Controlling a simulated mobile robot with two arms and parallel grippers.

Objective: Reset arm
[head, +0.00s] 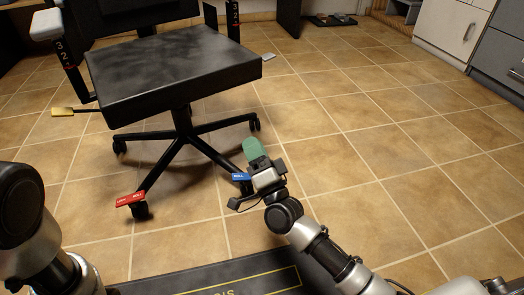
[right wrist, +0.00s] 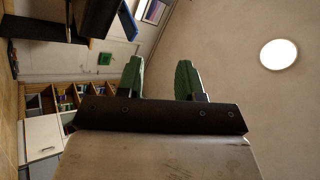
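My right gripper (head: 252,150) has green fingertips and points away from me over the tiled floor, in front of the chair's front right leg. In the right wrist view its two green fingers (right wrist: 159,72) stand apart with nothing between them, so it is open and empty. My right arm comes in from the lower right. Part of my left arm shows at the lower left of the head view, but its gripper is out of sight.
A black swivel chair (head: 175,68) stands ahead. A red label (head: 131,199) and a blue label (head: 241,177) sit at its front leg ends. Grey drawers (head: 497,52) stand at the right. The tiled floor (head: 385,135) between is clear. A bookshelf (right wrist: 62,97) shows in the wrist view.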

